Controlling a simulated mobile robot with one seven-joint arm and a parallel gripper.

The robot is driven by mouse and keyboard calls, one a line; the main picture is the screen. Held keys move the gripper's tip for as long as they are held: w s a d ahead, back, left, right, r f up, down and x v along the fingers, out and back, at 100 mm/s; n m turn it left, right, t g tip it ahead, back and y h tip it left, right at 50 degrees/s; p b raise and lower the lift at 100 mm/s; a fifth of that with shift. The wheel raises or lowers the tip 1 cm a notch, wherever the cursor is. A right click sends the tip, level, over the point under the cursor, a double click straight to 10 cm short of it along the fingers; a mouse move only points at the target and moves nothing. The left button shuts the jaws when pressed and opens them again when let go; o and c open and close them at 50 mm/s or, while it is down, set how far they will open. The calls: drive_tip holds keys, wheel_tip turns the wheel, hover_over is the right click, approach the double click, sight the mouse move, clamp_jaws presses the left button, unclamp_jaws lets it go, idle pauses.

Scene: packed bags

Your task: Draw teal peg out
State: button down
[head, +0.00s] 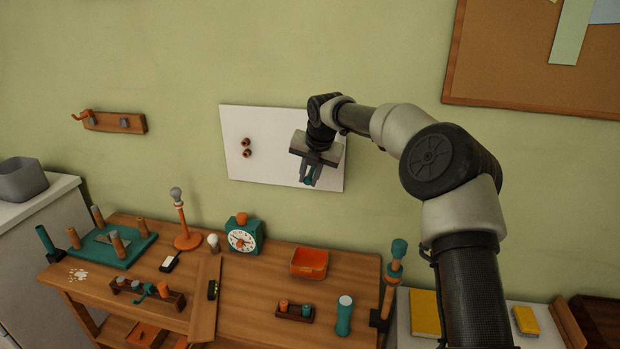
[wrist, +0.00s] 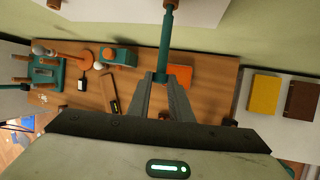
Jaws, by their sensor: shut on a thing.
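The teal peg (wrist: 165,42) is long and slim in the wrist view. One end is between my fingertips and the other reaches the top of the picture, against the white wall board (wrist: 95,10). A darker collar shows at that far end; I cannot tell whether the peg is still seated there. My gripper (wrist: 160,84) is shut on the near end of the peg. In the head view my gripper (head: 309,180) is in front of the right part of the white board (head: 280,125), with a small teal bit of the peg (head: 308,181) between its fingers.
Below is a wooden workbench (head: 245,305) with a teal clock (head: 243,238), an orange tray (head: 309,263), a teal cylinder (head: 344,315) and pegged stands. Free air lies between board and bench.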

drive_tip(key=shift+s+a+b, duration=0.15)
drive_tip(key=shift+s+b, duration=0.4)
drive_tip(key=shift+s, duration=0.25)
drive_tip(key=shift+s+a+b, duration=0.15)
drive_tip(key=shift+s+b, duration=0.4)
drive_tip(key=shift+s, duration=0.2)
